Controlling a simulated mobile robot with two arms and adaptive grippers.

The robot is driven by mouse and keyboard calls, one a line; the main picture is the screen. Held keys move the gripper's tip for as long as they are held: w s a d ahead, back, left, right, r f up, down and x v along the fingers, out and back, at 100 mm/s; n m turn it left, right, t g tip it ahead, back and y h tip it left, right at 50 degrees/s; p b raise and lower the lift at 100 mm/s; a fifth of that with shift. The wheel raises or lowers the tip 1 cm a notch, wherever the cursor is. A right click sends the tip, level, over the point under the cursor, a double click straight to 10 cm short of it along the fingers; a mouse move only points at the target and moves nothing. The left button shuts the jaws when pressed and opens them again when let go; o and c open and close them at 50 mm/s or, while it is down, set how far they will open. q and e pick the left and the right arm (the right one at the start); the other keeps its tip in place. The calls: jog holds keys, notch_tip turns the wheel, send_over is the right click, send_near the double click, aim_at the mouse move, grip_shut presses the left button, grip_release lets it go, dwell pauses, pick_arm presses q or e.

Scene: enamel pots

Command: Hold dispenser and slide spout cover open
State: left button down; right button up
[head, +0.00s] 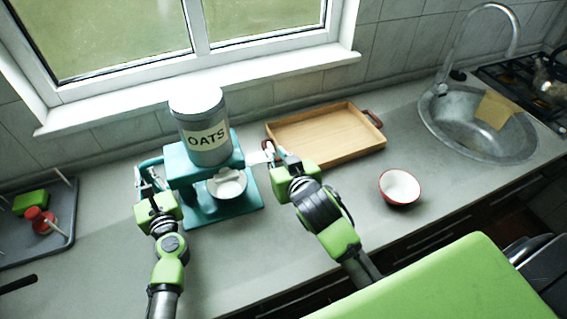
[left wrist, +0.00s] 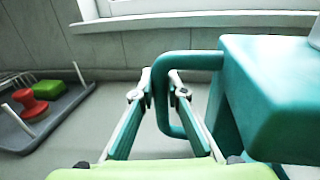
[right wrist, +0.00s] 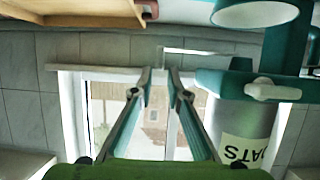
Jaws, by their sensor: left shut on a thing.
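The dispenser is a teal stand (head: 222,197) with a grey canister labelled OATS (head: 203,127) on top. It shows upside down at the right of the right wrist view (right wrist: 246,145). My left gripper (left wrist: 161,77) is shut around the teal side handle (left wrist: 192,60), at the dispenser's left side. A white bowl (head: 229,184) stands under the spout area; the spout itself is hidden in the head view.
A wooden tray (head: 325,143) lies behind and right of my right gripper. A red-rimmed bowl (head: 400,187) stands right, before the sink (head: 470,140). A grey rack (head: 62,225) with green and red items is at the left. The counter's front middle is free.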

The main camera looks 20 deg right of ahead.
jog(key=v, duration=0.6)
jog(key=shift+s, duration=0.15)
jog(key=shift+r, duration=0.1)
pick_arm(q)
jog(key=c, duration=2)
grip_release()
jog(key=shift+o, duration=0.2)
